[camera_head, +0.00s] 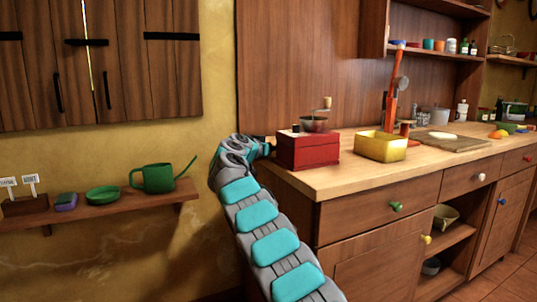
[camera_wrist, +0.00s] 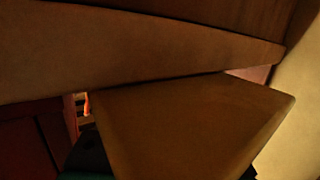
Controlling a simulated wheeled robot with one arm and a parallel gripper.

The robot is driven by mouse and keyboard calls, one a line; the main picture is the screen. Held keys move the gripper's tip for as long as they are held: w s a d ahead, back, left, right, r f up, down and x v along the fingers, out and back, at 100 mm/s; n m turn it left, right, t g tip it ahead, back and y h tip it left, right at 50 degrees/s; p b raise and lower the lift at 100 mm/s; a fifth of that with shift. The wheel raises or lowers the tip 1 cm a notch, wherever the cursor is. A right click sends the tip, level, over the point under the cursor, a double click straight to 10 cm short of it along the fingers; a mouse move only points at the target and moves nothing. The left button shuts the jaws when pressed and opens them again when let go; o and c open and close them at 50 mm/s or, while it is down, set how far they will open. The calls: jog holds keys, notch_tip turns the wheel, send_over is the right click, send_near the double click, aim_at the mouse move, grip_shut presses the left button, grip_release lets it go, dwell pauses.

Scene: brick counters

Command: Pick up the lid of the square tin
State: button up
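The square tin (camera_head: 380,147) is a yellow, open-topped box on the wooden counter, to the right of a red box-shaped grinder. No lid shows on it in the head view. My gripper (camera_head: 266,149) is at the counter's left end, beside the red grinder, apart from the tin and mostly hidden behind my wrist. In the wrist view a large, dark brown flat slab (camera_wrist: 190,125) fills the lower middle, very close to the camera. I cannot tell whether it is the lid or whether my fingers hold it.
The red grinder (camera_head: 308,150) stands close to my gripper. A cutting board (camera_head: 455,141) and a red tool (camera_head: 392,95) are farther right. A wall shelf (camera_head: 110,211) at left holds a green watering can (camera_head: 158,178). The counter front between grinder and tin is clear.

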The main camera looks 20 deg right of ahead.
grip_shut()
jog(key=shift+r, duration=0.1)
dwell(0.6)
